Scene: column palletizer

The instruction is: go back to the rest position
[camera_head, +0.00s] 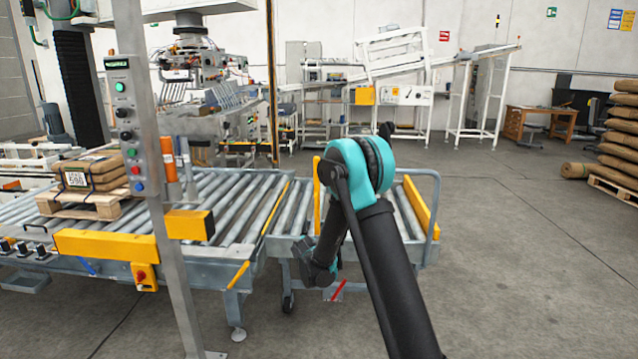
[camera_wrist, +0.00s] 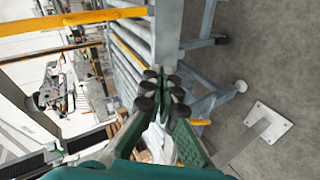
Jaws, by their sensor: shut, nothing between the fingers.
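My gripper (camera_wrist: 165,90) shows in the wrist view with its dark fingertips together and nothing between them. It points toward the grey frame and rollers of the conveyor, with a gap I cannot judge. In the head view my arm (camera_head: 385,255), dark with a teal joint, rises from the lower right and bends at the top. Its forearm hangs down in front of the short roller section, and the gripper itself is not clearly visible there.
A roller conveyor (camera_head: 222,215) spans the left and middle. A control post (camera_head: 150,170) stands at the left front. Brown sacks (camera_head: 92,172) lie on a pallet (camera_head: 85,207) on the conveyor. More sacks (camera_head: 618,145) are stacked far right. The floor (camera_head: 520,260) at right is clear.

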